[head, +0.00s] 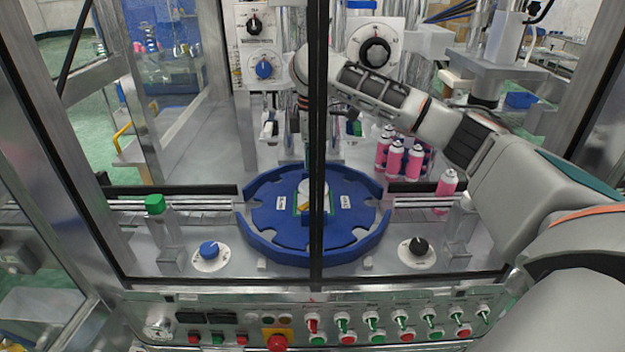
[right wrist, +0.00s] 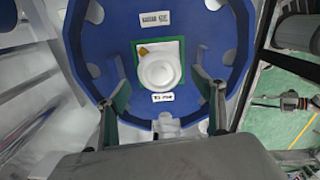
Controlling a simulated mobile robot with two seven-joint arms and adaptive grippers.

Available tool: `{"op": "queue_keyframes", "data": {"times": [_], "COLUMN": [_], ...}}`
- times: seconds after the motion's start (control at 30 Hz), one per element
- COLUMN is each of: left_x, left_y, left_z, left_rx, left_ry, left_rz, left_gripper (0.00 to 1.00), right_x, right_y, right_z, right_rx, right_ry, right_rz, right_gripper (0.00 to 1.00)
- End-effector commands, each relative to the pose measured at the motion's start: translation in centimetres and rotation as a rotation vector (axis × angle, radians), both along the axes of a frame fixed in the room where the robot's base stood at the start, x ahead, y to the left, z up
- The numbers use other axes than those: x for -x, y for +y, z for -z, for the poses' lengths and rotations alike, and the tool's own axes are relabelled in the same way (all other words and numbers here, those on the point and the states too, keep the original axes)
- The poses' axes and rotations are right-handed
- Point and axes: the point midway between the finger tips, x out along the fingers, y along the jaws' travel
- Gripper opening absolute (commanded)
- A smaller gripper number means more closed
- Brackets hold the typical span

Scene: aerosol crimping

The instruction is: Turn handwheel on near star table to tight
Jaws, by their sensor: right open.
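The near star table (head: 275,222) is a round blue disc with notches around its rim, in the middle of the head view. At its centre is the white round handwheel (head: 304,188) with a yellow pointer, partly hidden by a dark upright frame bar. In the right wrist view the handwheel (right wrist: 158,71) sits on a square plate with a green edge, its yellow pointer towards the upper left. My right gripper (right wrist: 163,100) is open and empty, its fingers wide apart to either side below the handwheel. In the head view the bar largely hides this gripper. My left gripper is not in view.
The dark frame bar (head: 317,270) stands in front of the table. Pink cans (head: 393,158) stand behind and to the right. A blue knob (head: 209,250) and a black knob (head: 418,246) flank the table. A switch panel (head: 250,325) runs along the front.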

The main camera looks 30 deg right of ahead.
Motion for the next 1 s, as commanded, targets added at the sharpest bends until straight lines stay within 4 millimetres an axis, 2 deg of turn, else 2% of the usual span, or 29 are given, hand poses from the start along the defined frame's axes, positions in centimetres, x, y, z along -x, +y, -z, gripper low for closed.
{"op": "queue_keyframes", "data": {"times": [0.03,0.2,0.53,0.67,0.7,1.0], "left_x": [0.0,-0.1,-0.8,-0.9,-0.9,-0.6], "left_y": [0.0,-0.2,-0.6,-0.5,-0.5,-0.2], "left_z": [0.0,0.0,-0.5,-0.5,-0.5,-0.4], "left_rx": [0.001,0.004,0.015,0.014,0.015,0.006], "left_ry": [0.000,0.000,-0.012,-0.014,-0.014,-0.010], "left_rz": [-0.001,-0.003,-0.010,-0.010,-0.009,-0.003], "left_gripper": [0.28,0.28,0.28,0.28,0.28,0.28], "right_x": [0.0,0.0,0.0,0.0,0.0,0.0], "right_y": [0.1,0.0,0.0,0.0,0.0,0.0], "right_z": [0.7,1.9,2.1,2.1,2.1,2.1], "right_rx": [-0.001,0.000,0.000,0.000,0.000,0.001], "right_ry": [0.002,0.000,-0.001,-0.001,-0.001,-0.002], "right_rz": [0.000,-0.001,-0.001,-0.001,-0.001,0.021], "right_gripper": [0.68,0.68,0.68,0.34,0.30,0.30]}}
